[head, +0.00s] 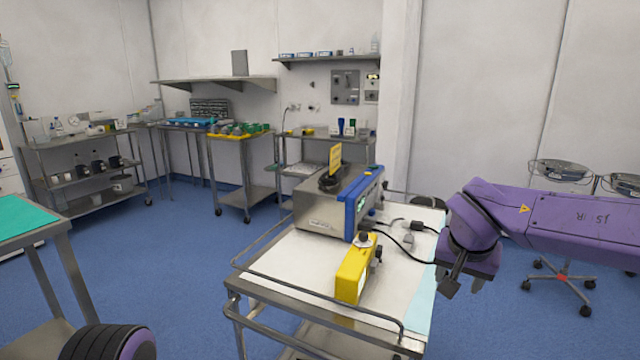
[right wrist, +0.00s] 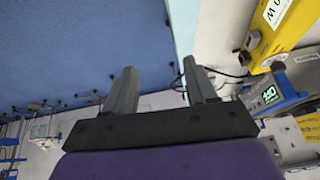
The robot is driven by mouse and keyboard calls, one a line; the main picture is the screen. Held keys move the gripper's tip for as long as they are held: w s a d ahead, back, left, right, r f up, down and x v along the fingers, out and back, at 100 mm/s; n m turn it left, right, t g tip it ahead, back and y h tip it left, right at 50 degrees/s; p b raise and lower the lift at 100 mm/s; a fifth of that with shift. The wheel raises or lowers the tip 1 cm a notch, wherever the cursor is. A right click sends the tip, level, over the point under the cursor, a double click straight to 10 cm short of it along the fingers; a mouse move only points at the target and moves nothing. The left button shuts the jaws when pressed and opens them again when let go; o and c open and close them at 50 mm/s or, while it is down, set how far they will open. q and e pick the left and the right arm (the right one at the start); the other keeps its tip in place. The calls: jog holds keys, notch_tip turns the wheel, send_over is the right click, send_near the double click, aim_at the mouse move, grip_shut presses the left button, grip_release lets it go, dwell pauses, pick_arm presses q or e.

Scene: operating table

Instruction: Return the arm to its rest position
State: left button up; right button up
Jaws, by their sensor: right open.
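My right arm (head: 570,218) is purple and reaches in from the right side of the head view. Its gripper (head: 462,278) hangs over the right edge of the cart, beside the white top. In the right wrist view my right gripper (right wrist: 160,85) has its two grey fingers apart, with nothing between them. Its fingers in the head view are partly hidden by the wrist. My left gripper is not in view.
A steel cart (head: 262,262) carries a grey and blue device (head: 325,208) and a yellow device (head: 352,272), with a black cable near my right wrist. A wheeled stand (head: 562,278) is behind my right arm. A green-topped table (head: 22,218) stands left; blue floor lies between.

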jog(key=w+d+f+m+t+h, duration=0.25)
jog(key=d+f+m+h, duration=0.2)
jog(key=m, duration=0.35)
jog(key=s+f+n+t+p, duration=0.15)
jog(key=s+f, duration=0.25)
jog(key=f, duration=0.5)
jog(key=s+f+p, duration=0.2)
jog(key=s+f, duration=0.2)
jog(key=f, duration=0.5)
pick_arm(q)
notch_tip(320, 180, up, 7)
jog(key=p, duration=0.3)
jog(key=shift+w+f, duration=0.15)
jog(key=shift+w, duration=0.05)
pick_arm(e)
jog(key=s+f+n+g+y, duration=0.1)
jog(key=s+f, duration=0.3)
jog(key=s, duration=0.5)
jog(key=s+f+n+g+y, duration=0.1)
jog(key=s+f+n+g, duration=0.1)
jog(key=s+f, duration=0.3)
jog(key=s+f+n+g+y, duration=0.1)
jog(key=s+f, duration=0.4)
jog(key=s, duration=0.8)
jog(key=shift+f+n+g, duration=0.15)
jog(key=shift+n+g, duration=0.65)
jog(key=shift+n, duration=0.15)
jog(key=shift+s+d, duration=0.1)
